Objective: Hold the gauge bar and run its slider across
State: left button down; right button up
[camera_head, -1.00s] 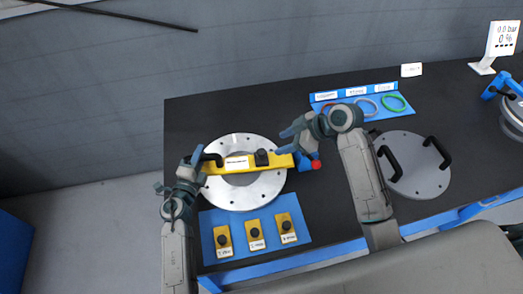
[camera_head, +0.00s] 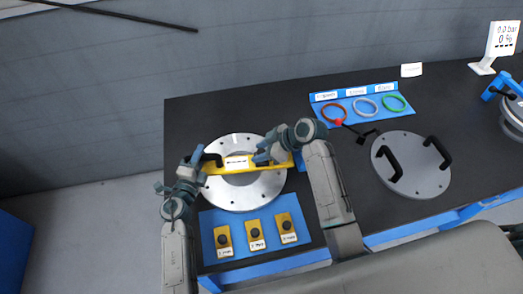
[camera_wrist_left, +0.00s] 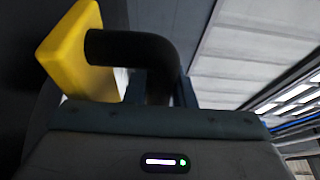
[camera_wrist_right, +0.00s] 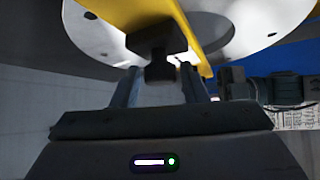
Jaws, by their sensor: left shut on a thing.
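The yellow gauge bar (camera_head: 236,165) lies across a grey flanged ring (camera_head: 237,200). Its black handle (camera_head: 213,158) is at the left end. It also shows in the left wrist view (camera_wrist_left: 135,48). My left gripper (camera_head: 197,162) is shut on this handle. The black slider (camera_wrist_right: 158,62) on the bar shows in the right wrist view. My right gripper (camera_wrist_right: 161,84) is open, with one finger on each side of the slider and gaps visible. In the head view my right gripper (camera_head: 264,154) covers the slider.
A blue mat with several yellow knobbed blocks (camera_head: 256,234) lies in front of the ring. A blue tray with coloured rings (camera_head: 363,106) is behind right. A grey lid with two black handles (camera_head: 425,175) stands right. A red-tipped tool (camera_head: 338,122) lies near the tray.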

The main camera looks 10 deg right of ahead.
pick_arm(q)
jog(key=shift+r, duration=0.1)
pick_arm(e)
grip_shut()
jog(key=d, duration=0.7)
jog(key=shift+s, duration=0.35)
jog(key=shift+o, duration=1.6)
grip_release()
jog(key=shift+r, duration=0.1)
jog(key=v, duration=1.1)
jog(key=shift+d+r, duration=0.25)
